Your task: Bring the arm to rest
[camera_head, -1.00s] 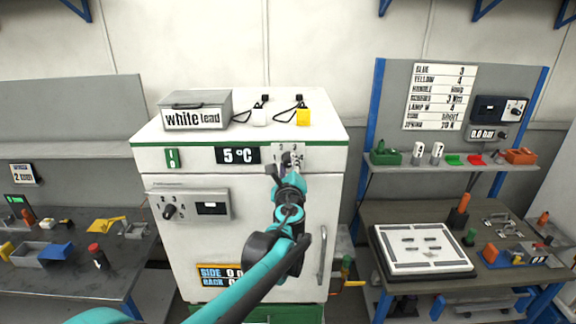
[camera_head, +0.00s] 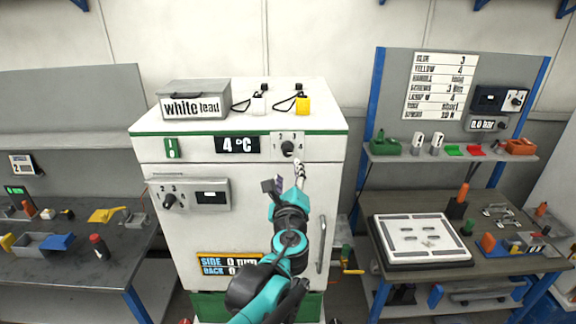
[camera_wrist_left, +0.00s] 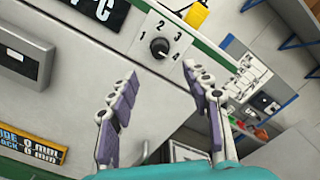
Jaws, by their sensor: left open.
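My left arm comes up in front of the white cabinet (camera_head: 255,265) in the head view. My left gripper (camera_head: 286,182) is open and empty, a little below the round black dial (camera_head: 287,148) on the cabinet's front and apart from it. In the left wrist view the two purple-padded fingers of the gripper (camera_wrist_left: 160,102) stand wide apart. The dial (camera_wrist_left: 159,47), with numbers 1 to 4 around it, shows beyond them. The display (camera_head: 237,145) beside the dial reads 4 °C. My right gripper is not seen.
A grey "white lead" box (camera_head: 194,101) and two tagged padlocks, one yellow (camera_head: 303,105), sit on the cabinet top. A second panel with a knob (camera_head: 169,201) is at left. Cluttered workbenches flank the cabinet, the right one holding a white board (camera_head: 422,240).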

